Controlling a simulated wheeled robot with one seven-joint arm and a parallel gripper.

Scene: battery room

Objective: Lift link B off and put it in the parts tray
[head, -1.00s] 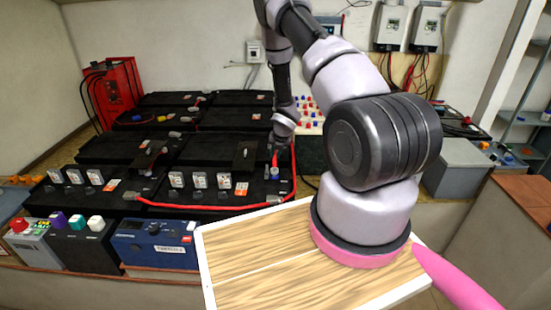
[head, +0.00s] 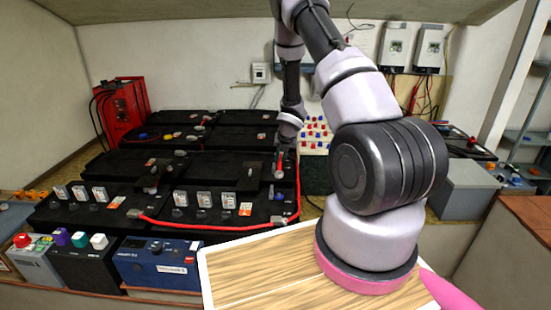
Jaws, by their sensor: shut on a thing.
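A red cable (head: 215,227) runs along the front batteries and bends up past the gripper's right side. No label marks link B. A wood-floored tray (head: 250,262) with a white rim lies in front beside my arm's base; I cannot tell whether it is the parts tray.
A red charger (head: 122,108) stands behind left. A blue unit (head: 155,266) and boxes with coloured knobs stand front left. A grey box (head: 463,186) stands right. The wooden tray's left part is clear.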

